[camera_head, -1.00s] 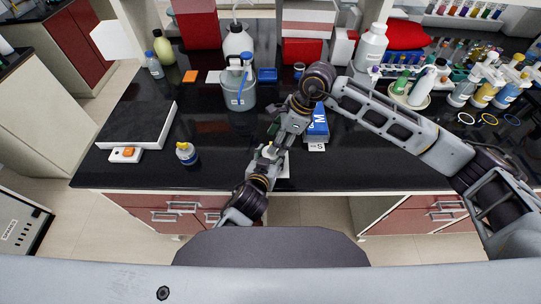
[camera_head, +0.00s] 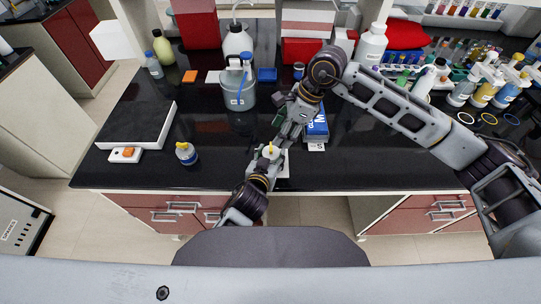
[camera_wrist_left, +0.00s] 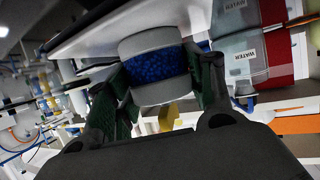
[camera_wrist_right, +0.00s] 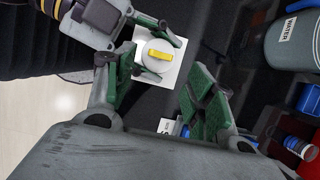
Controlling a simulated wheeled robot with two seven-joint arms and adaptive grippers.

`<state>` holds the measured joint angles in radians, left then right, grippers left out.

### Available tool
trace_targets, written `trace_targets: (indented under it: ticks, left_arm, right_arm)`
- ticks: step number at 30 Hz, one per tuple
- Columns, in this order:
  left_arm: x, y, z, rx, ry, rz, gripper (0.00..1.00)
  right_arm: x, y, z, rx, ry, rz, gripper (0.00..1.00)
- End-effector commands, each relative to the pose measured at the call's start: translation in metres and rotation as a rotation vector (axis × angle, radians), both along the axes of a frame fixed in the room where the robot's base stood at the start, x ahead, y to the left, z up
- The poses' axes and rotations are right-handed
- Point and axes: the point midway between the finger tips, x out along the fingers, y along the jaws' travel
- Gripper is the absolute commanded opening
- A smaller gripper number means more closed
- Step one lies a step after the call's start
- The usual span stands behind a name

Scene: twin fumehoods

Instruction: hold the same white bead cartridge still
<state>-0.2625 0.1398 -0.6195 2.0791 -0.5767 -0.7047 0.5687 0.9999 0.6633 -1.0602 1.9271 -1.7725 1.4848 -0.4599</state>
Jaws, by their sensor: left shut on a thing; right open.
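The white bead cartridge (camera_head: 270,151) has a yellow tab on top. In the left wrist view, the cartridge (camera_wrist_left: 155,66) shows a band of blue beads between white ends. My left gripper (camera_head: 268,158) is shut on it, with a green-padded finger on each side. In the right wrist view, the white top with its yellow tab (camera_wrist_right: 157,55) sits between the left fingers, above a white square. My right gripper (camera_wrist_right: 165,95) is open and empty, close to the cartridge; in the head view, its fingers (camera_head: 286,126) are just beyond it.
A similar yellow-topped container (camera_head: 186,154) stands left on the black bench. A grey water beaker (camera_head: 238,95) and a blue box (camera_head: 317,124) stand behind my grippers. A white-edged slab (camera_head: 136,128) lies far left. The bench between the slab and the beaker is fairly clear.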

Motion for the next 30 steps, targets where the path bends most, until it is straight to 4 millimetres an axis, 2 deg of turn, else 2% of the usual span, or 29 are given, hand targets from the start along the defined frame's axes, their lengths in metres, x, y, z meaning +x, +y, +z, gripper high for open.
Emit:
trace_targets:
  ticks: [1,6,8,14,21,30]
  left_arm:
    - [0.000,0.000,0.000,0.000,0.000,0.000,0.24]
    - [0.000,0.000,0.000,0.000,0.000,0.000,0.24]
    - [0.000,0.000,0.000,0.000,0.000,0.000,0.24]
    - [0.000,0.000,0.000,0.000,-0.001,0.000,0.24]
    - [0.000,0.000,0.000,0.000,-0.001,0.000,0.24]
    - [0.000,0.000,0.000,0.000,-0.001,0.000,0.24]
  right_arm:
    - [0.000,0.000,0.000,0.000,-0.001,0.000,0.45]
    - [0.004,0.000,0.006,0.000,-0.014,0.000,0.24]
    - [0.006,0.000,0.011,0.000,-0.024,0.000,0.18]
    - [0.017,0.007,0.040,0.007,-0.082,0.013,0.18]
    - [0.023,0.027,0.076,0.000,-0.161,0.056,0.18]
    - [0.023,0.054,0.104,-0.037,-0.230,0.118,0.18]
